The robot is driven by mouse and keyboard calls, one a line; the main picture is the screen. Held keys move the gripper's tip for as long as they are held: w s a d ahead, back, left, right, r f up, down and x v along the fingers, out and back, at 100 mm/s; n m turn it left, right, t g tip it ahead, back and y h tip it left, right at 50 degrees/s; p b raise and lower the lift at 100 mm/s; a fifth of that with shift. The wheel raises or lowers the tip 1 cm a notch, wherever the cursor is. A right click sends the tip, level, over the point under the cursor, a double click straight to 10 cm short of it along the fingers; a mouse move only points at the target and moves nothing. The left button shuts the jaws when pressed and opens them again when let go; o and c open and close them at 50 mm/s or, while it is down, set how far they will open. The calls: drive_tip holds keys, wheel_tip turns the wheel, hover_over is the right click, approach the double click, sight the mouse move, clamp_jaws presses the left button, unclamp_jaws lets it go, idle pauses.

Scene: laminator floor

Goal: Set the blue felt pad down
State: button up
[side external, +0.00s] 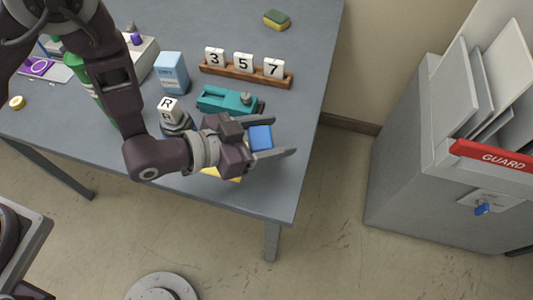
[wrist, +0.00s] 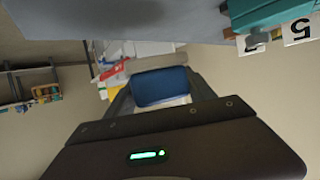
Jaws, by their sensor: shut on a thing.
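The blue felt pad (side external: 261,138) is between the two fingers of my gripper (side external: 272,139) in the side view. In the wrist view the blue pad (wrist: 161,87) spans the gap between the fingers, and my gripper (wrist: 160,92) is shut on it. My gripper is over the right front part of the grey table (side external: 275,190). The height of the pad above the table is hard to judge.
A teal device (side external: 225,100) lies just behind my gripper. A yellow item (side external: 222,173) is partly hidden under my gripper. A grey cabinet (side external: 405,185) stands right.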

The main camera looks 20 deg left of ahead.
wheel_tip(320, 180, down, 6)
drive_tip(key=shift+r, duration=0.1)
drive_tip(key=o, duration=1.4)
drive_tip(key=v, duration=0.7)
drive_tip(key=shift+s+a+r, duration=0.1)
drive_tip(key=shift+a+r, duration=0.05)
